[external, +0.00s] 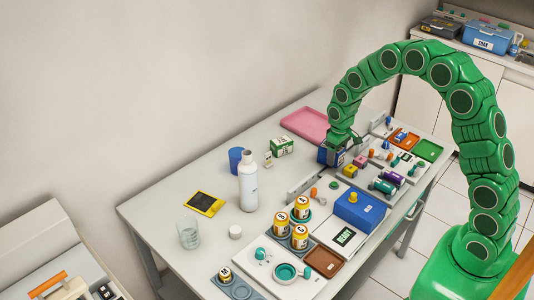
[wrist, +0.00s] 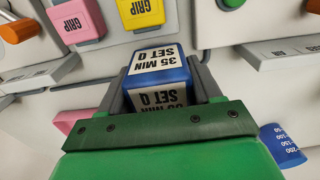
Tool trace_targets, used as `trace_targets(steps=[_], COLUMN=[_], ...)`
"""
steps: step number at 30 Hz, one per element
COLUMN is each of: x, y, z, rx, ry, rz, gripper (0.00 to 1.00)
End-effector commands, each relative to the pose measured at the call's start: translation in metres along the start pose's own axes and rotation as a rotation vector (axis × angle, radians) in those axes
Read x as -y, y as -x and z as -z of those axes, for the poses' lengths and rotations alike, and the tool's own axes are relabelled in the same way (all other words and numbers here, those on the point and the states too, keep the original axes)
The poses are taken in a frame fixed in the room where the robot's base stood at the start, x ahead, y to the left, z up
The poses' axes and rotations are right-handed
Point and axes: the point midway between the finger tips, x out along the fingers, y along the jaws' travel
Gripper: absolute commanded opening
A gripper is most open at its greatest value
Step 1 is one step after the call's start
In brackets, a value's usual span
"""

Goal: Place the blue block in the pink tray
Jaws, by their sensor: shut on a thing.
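The blue block (wrist: 158,70), with a white label reading "35 MIN SET Q", is between the fingers of my gripper (wrist: 160,85) in the wrist view. My gripper (external: 334,150) is shut on it. In the external view the blue block (external: 323,154) shows partly beneath my green arm's end, at the edge of the panels. The pink tray (external: 303,124) lies flat at the back of the table, left of and behind my gripper. Its visible surface looks empty. A pink edge of it seems to show at the lower left of the wrist view (wrist: 68,122).
A green-and-white box (external: 282,146), a blue cup (external: 235,160) and a white bottle (external: 249,182) stand left of my gripper. Panels with pink and yellow blocks (external: 350,171) lie to the right. The table between the green-and-white box and the pink tray is clear.

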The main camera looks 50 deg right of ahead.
Motion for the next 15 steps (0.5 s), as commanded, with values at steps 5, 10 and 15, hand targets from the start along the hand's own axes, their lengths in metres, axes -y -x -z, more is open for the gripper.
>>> trace_targets(steps=[5,10,15], x=[-0.001,-0.001,-0.001], y=[-0.011,-0.032,-0.035], z=[0.005,0.005,0.005], rx=[0.002,-0.001,-0.003], ry=[0.000,0.000,0.000], rz=[0.000,0.000,0.000], gripper=[0.31,0.31,0.31])
